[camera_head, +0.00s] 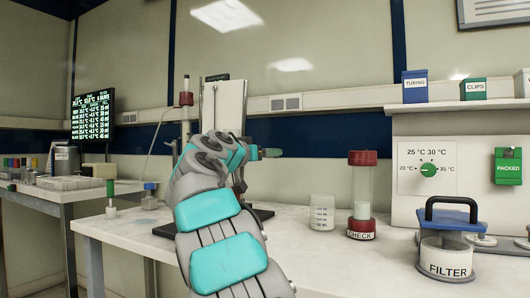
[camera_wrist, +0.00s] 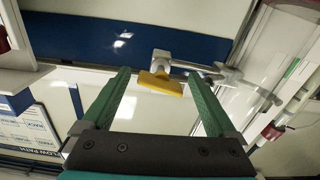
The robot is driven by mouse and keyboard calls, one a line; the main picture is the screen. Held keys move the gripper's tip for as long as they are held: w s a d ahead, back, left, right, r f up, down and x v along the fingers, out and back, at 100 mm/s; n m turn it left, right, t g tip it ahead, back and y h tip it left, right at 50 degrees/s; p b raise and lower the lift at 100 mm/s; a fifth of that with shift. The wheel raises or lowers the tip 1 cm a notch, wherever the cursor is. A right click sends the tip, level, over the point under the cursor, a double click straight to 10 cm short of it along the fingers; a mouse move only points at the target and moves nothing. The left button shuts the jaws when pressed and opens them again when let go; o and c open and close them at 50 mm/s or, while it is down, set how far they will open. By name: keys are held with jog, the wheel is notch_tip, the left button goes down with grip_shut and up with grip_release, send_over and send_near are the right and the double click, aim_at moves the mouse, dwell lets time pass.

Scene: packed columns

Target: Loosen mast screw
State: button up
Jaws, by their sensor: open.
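The mast screw, a yellow flat-headed knob (camera_wrist: 162,84), sits on a grey clamp (camera_wrist: 165,62) in the wrist view. It lies between and slightly beyond the two green fingers of my gripper (camera_wrist: 158,75). The fingers are spread with a gap on both sides of the knob, and I see no contact. In the head view my gripper (camera_head: 270,153) points right, in front of a pale upright stand (camera_head: 223,105). There the arm hides the clamp and the screw.
A glass column with red caps (camera_head: 361,188), labelled CHECK, and a small beaker (camera_head: 322,214) stand right of my gripper. A FILTER jar (camera_head: 446,257) with a blue handle is at the front right. A thin red-topped column (camera_head: 186,98) rises behind my arm.

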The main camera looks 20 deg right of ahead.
jog(key=shift+x, duration=0.8)
jog(key=c, duration=1.3)
